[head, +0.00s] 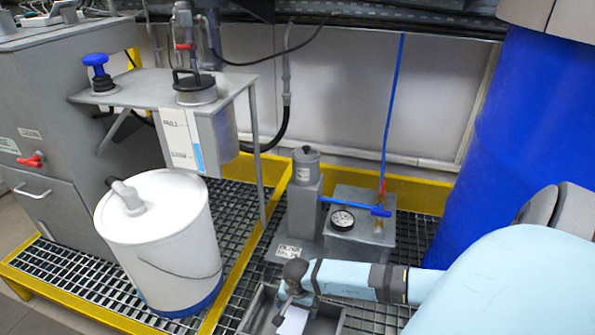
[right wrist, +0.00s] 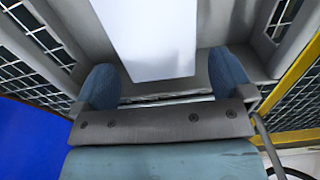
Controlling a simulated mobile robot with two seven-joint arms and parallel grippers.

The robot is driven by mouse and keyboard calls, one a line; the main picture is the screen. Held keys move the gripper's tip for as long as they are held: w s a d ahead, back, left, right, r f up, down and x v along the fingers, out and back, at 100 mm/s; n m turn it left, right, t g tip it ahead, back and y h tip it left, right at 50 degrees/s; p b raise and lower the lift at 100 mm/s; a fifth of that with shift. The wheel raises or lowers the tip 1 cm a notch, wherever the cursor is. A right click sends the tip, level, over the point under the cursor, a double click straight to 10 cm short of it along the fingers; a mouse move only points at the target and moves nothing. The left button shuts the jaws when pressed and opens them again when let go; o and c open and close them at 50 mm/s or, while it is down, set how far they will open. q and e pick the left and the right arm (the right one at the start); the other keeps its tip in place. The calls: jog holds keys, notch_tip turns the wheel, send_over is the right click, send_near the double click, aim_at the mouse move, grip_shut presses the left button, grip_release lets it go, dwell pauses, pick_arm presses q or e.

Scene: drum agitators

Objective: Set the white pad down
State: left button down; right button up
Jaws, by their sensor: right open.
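The white pad (head: 293,321) shows at the bottom of the head view, partly cut off by the frame edge, in a grey open-topped box (head: 257,307). In the right wrist view the pad (right wrist: 152,35) is a pale flat slab between and beyond the fingers. My right gripper (head: 289,297) is at the box, pointing down. In the right wrist view its two blue fingers (right wrist: 165,78) stand wide apart, with a gap on each side of the pad. Whether the pad rests fully on the box floor is hard to tell. My left gripper is out of view.
A grey pump unit with a gauge (head: 342,218) is just beyond the box. A large blue drum (head: 530,130) stands at right. Metal grating with yellow edges surrounds them.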

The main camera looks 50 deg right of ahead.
aim_at(298, 309)
pick_arm(q)
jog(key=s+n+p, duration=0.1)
jog(key=p, duration=0.1)
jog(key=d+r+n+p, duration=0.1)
jog(key=p, duration=0.1)
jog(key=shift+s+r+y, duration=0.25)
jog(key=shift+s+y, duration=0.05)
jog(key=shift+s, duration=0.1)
pick_arm(e)
notch_tip(298, 309, up, 12)
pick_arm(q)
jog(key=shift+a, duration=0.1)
pick_arm(e)
jog(key=shift+f, duration=0.15)
